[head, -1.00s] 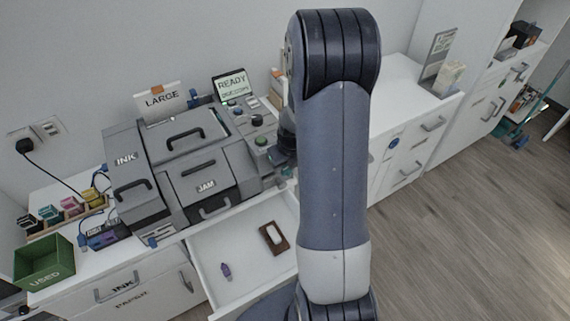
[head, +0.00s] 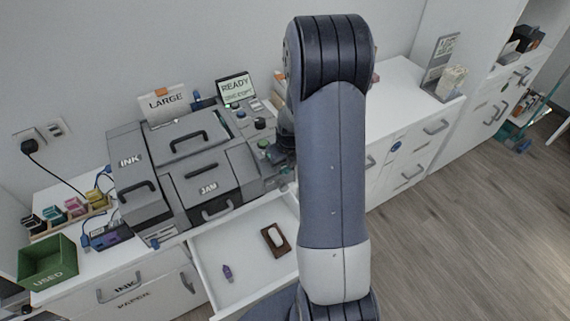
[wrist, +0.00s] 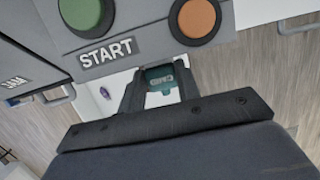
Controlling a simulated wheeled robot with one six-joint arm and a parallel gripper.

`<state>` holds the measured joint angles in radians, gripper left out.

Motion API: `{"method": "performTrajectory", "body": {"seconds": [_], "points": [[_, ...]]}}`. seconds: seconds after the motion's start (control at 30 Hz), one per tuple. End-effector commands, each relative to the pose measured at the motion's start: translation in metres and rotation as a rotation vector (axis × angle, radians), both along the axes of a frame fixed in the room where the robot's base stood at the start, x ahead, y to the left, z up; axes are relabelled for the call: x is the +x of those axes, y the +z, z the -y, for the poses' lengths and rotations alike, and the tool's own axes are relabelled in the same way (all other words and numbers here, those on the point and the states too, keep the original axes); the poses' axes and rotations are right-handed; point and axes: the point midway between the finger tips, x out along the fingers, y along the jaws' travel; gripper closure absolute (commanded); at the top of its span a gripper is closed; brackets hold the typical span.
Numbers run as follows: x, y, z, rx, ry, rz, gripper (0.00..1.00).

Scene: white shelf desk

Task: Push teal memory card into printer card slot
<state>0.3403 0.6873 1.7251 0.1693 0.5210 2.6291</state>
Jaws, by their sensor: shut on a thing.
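The teal memory card (wrist: 160,78) shows in the wrist view between the fingertips of my gripper (wrist: 160,92), which is shut on it. The card is just below the printer's front panel with the START label, the green button (wrist: 82,12) and the orange button (wrist: 196,18). The printer (head: 190,165) stands on the desk at the left in the head view, with its screen (head: 236,90) reading READY. My arm hides most of the gripper there. The card slot itself is hidden, and I cannot tell whether the card touches it.
An open drawer (head: 225,257) below the printer holds a small purple item (head: 227,272) and a brown tray with a white object (head: 275,240). A green USED bin (head: 48,262) and ink cartridges (head: 75,207) stand at the left. The right desk top (head: 410,92) has free room.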

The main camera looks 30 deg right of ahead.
Motion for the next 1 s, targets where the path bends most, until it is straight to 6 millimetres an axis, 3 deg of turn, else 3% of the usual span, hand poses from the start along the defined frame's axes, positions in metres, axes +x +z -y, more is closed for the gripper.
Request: {"method": "performTrajectory", "body": {"seconds": [0.5,0.53,0.83,1.0], "points": [[0.013,0.0,-0.001,0.0,0.0,0.0,0.9],[0.013,0.0,-0.001,0.0,0.0,0.0,0.68],[0.014,0.001,-0.001,0.0,0.0,0.003,0.43],[0.014,0.001,-0.001,0.0,-0.001,0.003,0.43]]}}
